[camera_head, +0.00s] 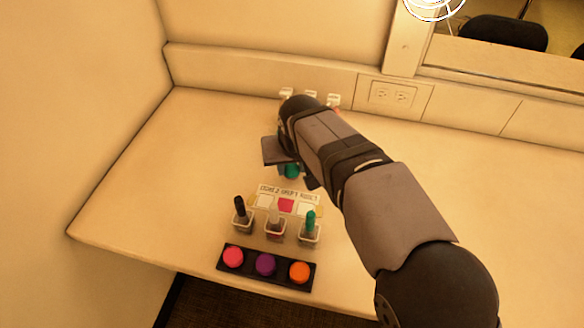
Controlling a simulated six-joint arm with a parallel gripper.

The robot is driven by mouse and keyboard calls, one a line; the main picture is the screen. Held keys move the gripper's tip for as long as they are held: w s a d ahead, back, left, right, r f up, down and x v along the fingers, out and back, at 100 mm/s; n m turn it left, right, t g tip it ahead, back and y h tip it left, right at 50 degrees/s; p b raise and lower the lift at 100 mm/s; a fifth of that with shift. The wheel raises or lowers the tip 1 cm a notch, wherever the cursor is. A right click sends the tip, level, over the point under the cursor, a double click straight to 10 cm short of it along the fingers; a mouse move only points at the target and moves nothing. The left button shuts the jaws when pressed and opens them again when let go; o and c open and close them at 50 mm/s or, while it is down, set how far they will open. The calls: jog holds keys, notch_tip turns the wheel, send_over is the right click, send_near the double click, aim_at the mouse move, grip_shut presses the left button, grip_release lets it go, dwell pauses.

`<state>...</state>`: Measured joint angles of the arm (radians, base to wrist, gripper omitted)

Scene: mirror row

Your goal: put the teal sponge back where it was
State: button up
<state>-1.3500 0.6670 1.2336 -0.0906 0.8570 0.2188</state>
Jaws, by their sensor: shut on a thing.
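My gripper (290,168) is over the middle of the table, above the card, and its arm comes in from the lower right. It is shut on a small teal thing (291,171), which looks like the teal sponge; the gripper and arm partly hide it. I cannot tell whether it touches the table. Three small clear cups stand in a row in front: the left cup (243,226) has a dark upright item (240,207), the middle cup (275,233) a pale and reddish one, the right cup (310,239) a teal upright item (311,219).
A black strip (249,265) with pink, purple and orange discs lies at the front edge. Several small white things (287,92) stand by the back wall, partly hidden. The table's left is clear.

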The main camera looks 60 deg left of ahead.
jog(key=shift+f, duration=0.45)
jog(key=shift+f, duration=0.2)
jog(key=o, duration=1)
jog(key=shift+c, duration=0.2)
jog(key=shift+r, duration=0.45)
jog(key=v, duration=1.1)
jog(key=shift+d+r, duration=0.2)
jog(key=shift+d, duration=0.05)
